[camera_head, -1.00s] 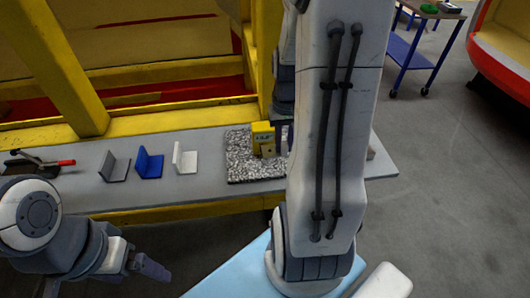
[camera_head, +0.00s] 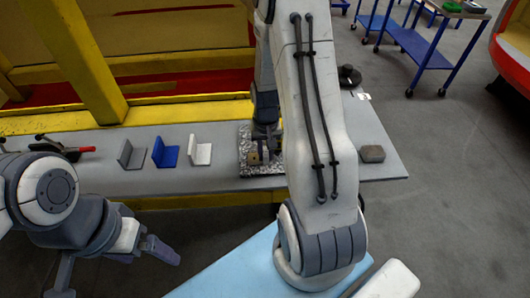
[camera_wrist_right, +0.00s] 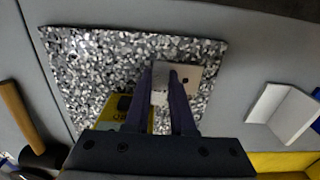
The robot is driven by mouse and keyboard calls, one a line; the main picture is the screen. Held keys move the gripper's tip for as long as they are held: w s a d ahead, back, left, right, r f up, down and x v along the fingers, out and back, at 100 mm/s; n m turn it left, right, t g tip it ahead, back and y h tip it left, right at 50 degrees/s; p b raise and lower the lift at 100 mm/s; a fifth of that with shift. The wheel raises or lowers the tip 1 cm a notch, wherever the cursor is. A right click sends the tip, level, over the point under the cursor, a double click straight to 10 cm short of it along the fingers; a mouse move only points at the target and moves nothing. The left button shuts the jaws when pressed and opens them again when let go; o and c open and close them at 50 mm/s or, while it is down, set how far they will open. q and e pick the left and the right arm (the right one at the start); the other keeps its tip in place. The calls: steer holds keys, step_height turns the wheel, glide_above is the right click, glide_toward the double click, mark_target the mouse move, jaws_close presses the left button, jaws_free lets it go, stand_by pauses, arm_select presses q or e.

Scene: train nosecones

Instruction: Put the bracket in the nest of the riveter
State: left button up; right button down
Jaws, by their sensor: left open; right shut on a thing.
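My right gripper (camera_wrist_right: 172,98) is shut on a small pale piece (camera_wrist_right: 159,88) over the speckled mat (camera_wrist_right: 90,55). Its full shape is hidden by the fingers, so I cannot tell surely whether it is the bracket. A light plate (camera_wrist_right: 187,72) with a dark spot shows beside the fingertips. A yellow block with dark lettering (camera_wrist_right: 122,108), possibly the riveter, is partly hidden behind the gripper. In the head view my right gripper (camera_head: 264,143) reaches down at the mat. Grey (camera_head: 131,155), blue (camera_head: 165,153) and white (camera_head: 200,151) L-shaped brackets stand on the bench. My left gripper (camera_head: 160,249) is open and empty, off the bench's front.
A red-handled clamp (camera_head: 62,149) lies at the bench's left. A wooden-handled tool (camera_wrist_right: 16,112) lies beside the mat. A grey block (camera_head: 372,153) sits near the bench's right end. A yellow frame (camera_head: 80,60) rises behind. A blue trolley (camera_head: 415,45) stands back right.

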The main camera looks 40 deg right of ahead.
steer(key=shift+f, duration=0.25)
steer(key=c, duration=0.8)
jaws_free()
steer(key=shift+r, duration=0.1)
steer(key=shift+o, duration=0.2)
steer(key=shift+r, duration=0.1)
